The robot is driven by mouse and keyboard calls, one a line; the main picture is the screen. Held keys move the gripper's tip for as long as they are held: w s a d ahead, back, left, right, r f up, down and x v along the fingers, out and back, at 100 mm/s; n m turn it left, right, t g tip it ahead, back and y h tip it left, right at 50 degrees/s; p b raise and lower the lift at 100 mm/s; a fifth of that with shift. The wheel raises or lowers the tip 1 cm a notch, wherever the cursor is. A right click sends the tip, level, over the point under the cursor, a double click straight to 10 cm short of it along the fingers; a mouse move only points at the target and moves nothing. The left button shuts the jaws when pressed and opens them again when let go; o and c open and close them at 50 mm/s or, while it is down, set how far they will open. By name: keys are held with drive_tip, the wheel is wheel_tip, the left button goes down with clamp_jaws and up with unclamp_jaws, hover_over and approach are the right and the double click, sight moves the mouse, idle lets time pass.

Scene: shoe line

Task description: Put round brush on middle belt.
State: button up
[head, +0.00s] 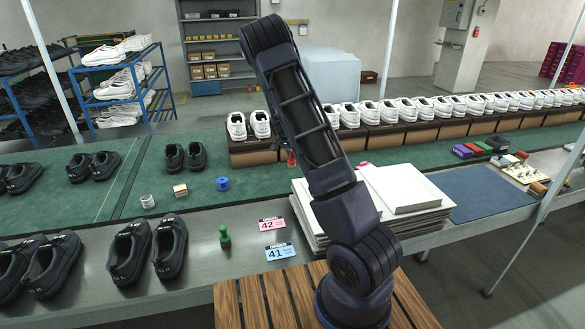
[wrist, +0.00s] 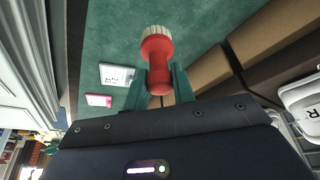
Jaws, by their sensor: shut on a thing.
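My gripper (wrist: 160,90) is shut on the round brush (wrist: 157,62), which has a red handle and a ring of pale bristles pointing away from the fingers. In the head view a small red part of the brush (head: 291,158) shows beside my arm, and the arm hides the gripper itself. The green belt (head: 250,195) runs across the middle of the head view. In the wrist view the green surface (wrist: 110,40) lies behind the brush. I cannot tell whether the bristles touch it.
White shoes on brown boxes (head: 400,135) line the belt's far side. Bare green lies around the spool.

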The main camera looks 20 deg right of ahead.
sight(292, 166)
drive_tip(key=shift+f, duration=4)
drive_tip(key=shift+f, duration=0.15)
drive_tip(key=o, duration=1)
